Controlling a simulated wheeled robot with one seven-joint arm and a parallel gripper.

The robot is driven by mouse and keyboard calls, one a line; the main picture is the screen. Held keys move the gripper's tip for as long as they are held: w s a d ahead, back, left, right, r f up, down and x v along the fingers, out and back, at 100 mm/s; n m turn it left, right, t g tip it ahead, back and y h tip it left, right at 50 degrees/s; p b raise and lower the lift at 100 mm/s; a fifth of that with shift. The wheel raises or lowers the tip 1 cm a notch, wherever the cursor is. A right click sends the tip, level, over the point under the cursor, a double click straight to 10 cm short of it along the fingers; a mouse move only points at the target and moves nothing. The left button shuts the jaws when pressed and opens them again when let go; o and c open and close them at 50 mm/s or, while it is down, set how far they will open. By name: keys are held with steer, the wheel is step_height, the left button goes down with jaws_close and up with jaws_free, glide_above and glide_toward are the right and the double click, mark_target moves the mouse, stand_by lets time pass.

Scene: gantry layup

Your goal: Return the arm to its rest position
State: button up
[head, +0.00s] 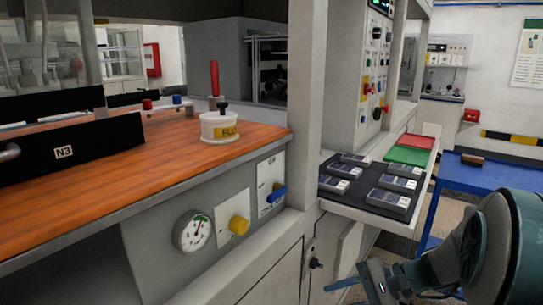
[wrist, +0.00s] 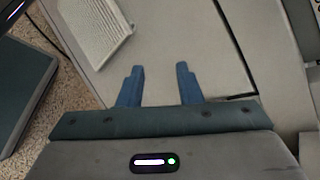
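My gripper (wrist: 160,85) shows in the wrist view with its two blue fingers apart and nothing between them. A pale cabinet panel lies beyond the fingertips. In the head view my gripper (head: 350,285) is at the lower right, in front of the grey cabinet front and below the shelf. My teal arm fills the lower right corner and hides part of the floor there.
A shelf (head: 345,208) with several grey packs on a dark mat juts out above my gripper. A blue table (head: 490,178) stands at the right. An orange-brown worktop (head: 80,185) with a white pot (head: 219,127) is at the left. A white louvred vent (wrist: 95,30) is in the wrist view.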

steer(key=s+r+n+h+p, duration=0.5)
steer(key=r+h+p, duration=0.1)
steer(key=r+p, duration=0.2)
steer(key=s+r+n+h+p, duration=0.5)
steer(key=r+p, duration=0.4)
steer(key=r, duration=0.2)
steer(key=shift+s+d+r+h, duration=0.15)
steer(key=shift+s+r+h, duration=0.1)
steer(key=shift+s+h, duration=0.25)
steer(key=shift+d, duration=0.1)
